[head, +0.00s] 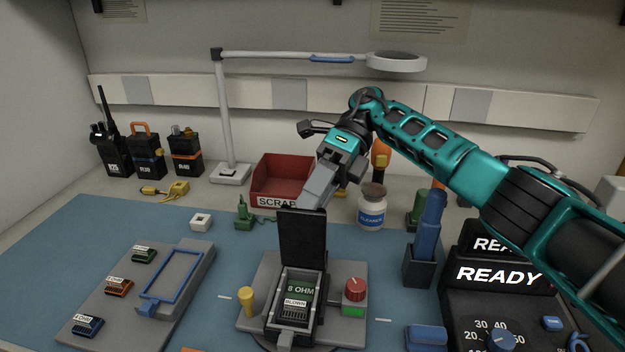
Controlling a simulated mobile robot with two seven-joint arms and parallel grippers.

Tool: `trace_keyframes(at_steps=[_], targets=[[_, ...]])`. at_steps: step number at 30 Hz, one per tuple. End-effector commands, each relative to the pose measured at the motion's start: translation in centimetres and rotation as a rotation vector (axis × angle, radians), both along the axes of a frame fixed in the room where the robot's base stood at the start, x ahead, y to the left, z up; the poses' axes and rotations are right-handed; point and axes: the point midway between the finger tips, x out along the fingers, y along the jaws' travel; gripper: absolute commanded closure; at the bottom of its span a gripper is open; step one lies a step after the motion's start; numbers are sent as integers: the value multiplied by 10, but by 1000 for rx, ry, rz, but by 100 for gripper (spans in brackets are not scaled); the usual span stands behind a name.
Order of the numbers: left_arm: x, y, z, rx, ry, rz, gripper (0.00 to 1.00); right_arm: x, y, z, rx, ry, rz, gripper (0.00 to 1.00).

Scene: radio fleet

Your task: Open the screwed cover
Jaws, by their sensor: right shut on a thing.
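A black cover (301,241) stands upright at the back of an open housing (270,311) in the middle of the mat. Inside the housing is a green module (299,291) marked 8 OHM, with a BLOWN label. My right gripper (310,203) comes down from above and behind, at the top edge of the cover. It is shut on the cover; its fingertips are partly hidden behind the cover. No screws can be made out at this size. My left gripper is not in view.
A yellow knob (246,300) and a red knob (355,289) flank the housing. Several small modules lie left, beside a blue frame (171,279). A READY device (500,275) stands right.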

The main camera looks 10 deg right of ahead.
Motion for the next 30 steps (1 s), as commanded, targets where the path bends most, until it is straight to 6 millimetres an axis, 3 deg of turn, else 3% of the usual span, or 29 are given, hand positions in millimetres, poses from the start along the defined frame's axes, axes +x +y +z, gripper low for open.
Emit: trace_keyframes(at_steps=[2, 8, 24, 30], targets=[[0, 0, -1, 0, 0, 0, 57, -1, -5, -9, -24, 9, 0, 66], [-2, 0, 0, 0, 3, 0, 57, -1, -5, 5, -23, 7, 0, 66], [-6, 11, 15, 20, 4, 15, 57, 0, 0, 143, -9, -4, -2, 66], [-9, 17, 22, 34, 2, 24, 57, -1, 1, 182, -5, -2, -1, 66]])
